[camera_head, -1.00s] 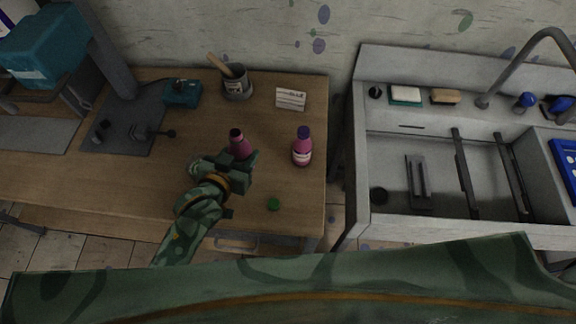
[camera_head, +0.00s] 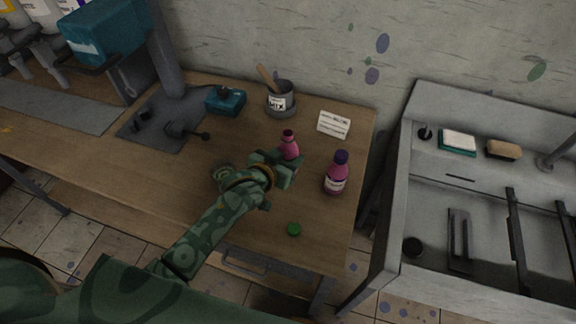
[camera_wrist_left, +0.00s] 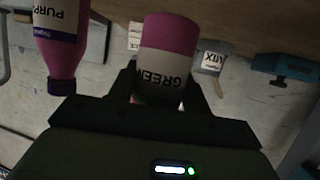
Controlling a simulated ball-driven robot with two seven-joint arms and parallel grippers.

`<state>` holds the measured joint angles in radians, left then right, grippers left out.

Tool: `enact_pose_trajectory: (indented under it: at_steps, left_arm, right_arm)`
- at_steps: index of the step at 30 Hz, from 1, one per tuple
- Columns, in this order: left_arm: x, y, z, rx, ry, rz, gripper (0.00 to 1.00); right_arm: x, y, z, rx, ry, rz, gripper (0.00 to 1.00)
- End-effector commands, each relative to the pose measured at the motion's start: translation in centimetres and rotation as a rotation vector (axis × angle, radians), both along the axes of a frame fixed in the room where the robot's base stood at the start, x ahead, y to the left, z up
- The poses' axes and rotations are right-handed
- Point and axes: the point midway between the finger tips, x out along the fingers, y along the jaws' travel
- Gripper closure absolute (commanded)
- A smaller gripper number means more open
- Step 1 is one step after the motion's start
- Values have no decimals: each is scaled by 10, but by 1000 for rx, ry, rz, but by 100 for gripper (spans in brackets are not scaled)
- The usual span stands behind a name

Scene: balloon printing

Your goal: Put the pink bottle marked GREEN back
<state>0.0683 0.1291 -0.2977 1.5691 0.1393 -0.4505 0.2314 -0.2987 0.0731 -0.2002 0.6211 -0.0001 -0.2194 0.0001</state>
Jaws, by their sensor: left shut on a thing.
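The pink bottle marked GREEN (camera_head: 289,148) is upright in my left gripper (camera_head: 282,167), with a dark top. It also shows in the left wrist view (camera_wrist_left: 168,38), its white label between the two fingers of my left gripper (camera_wrist_left: 161,92). The gripper is shut on it over the wooden table (camera_head: 215,150). I cannot tell whether its base touches the table. A green cap (camera_head: 294,229) lies on the table near the front edge. My right gripper is not in view.
A second pink bottle with a purple cap (camera_head: 336,176) stands close to the right, its label partly reading PURP (camera_wrist_left: 57,15). A grey MIX cup (camera_head: 281,101), a white card (camera_head: 334,124) and a teal box (camera_head: 225,101) stand behind. A sink (camera_head: 400,210) is at right.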

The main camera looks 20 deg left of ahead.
Motion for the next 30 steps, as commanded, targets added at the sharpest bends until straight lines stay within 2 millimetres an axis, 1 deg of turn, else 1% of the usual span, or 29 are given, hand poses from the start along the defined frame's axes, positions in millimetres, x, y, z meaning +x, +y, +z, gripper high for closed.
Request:
enact_pose_trajectory:
  at_steps: [5,9,10,17,21,22,23,24,30]
  left_arm:
    - [9,2,-13,0,-1,0,80]
    - [8,2,-37,0,1,0,80]
    - [8,2,-39,0,0,0,80]
    - [8,1,-38,0,-2,0,80]
    - [8,1,-42,1,-1,0,80]
    - [7,1,-42,1,-1,0,43]
    - [8,1,-41,1,-1,0,35]
    - [7,1,-41,1,-1,0,30]
    - [7,1,-41,1,-1,0,30]
  right_arm:
    - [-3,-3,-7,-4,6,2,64]
    - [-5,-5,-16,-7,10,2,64]
    - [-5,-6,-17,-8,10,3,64]
    - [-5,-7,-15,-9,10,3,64]
    - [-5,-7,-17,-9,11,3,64]
    - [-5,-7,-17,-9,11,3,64]
    - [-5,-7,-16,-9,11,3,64]
    - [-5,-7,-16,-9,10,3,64]
    - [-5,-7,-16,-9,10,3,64]
